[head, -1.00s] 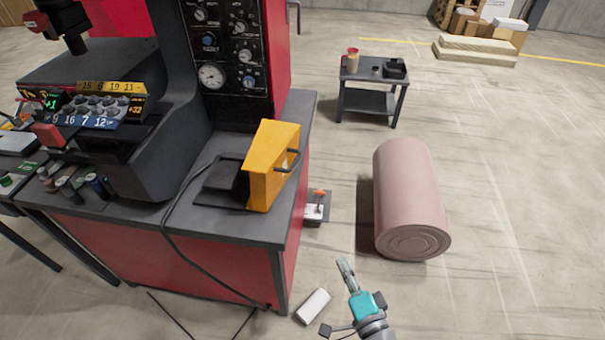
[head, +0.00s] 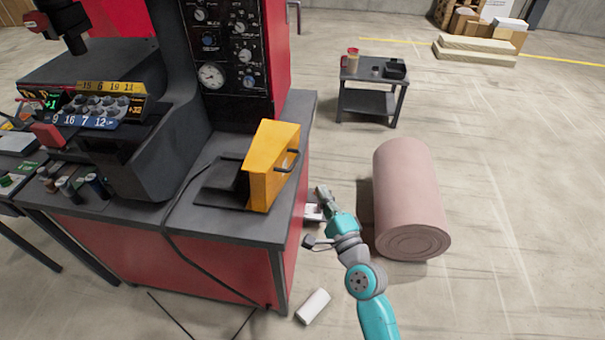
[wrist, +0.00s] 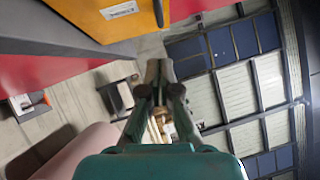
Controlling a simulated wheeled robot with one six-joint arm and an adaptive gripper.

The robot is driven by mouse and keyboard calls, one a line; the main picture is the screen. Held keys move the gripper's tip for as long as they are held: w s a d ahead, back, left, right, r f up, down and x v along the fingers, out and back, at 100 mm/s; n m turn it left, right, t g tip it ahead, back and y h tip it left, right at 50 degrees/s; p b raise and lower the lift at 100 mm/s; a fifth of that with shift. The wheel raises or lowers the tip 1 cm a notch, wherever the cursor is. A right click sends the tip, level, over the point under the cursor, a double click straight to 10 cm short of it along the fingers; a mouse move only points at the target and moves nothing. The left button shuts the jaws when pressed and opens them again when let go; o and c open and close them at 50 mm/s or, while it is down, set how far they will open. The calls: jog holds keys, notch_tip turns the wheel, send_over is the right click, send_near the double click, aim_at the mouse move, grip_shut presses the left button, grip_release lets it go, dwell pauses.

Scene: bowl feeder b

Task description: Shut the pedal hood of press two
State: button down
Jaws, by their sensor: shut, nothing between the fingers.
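The yellow pedal hood (head: 268,165) stands upright, raised, on the grey top of the press bench (head: 240,222), with a dark handle (head: 287,162) on its right side. A low black pedal part (head: 224,180) lies uncovered to its left. In the wrist view the hood (wrist: 105,18) fills the top left, with a white label and a bit of the dark handle (wrist: 159,13) at its edge. My gripper (head: 322,193) is shut and empty, off the right side of the bench, below and right of the hood and apart from it. Its fingers (wrist: 158,70) point ahead in the wrist view.
A small dark device (head: 312,212) beside the bench is partly hidden by my gripper. A white block (head: 313,306) lies on the floor. A small table (head: 368,102) stands behind. A black cable crosses the bench.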

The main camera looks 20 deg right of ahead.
aim_at(277, 167)
jog(key=w+a+r, duration=0.1)
jog(key=w+a, duration=0.1)
jog(key=w, duration=0.5)
jog(key=shift+a+r, duration=0.4)
jog(key=shift+w, duration=0.1)
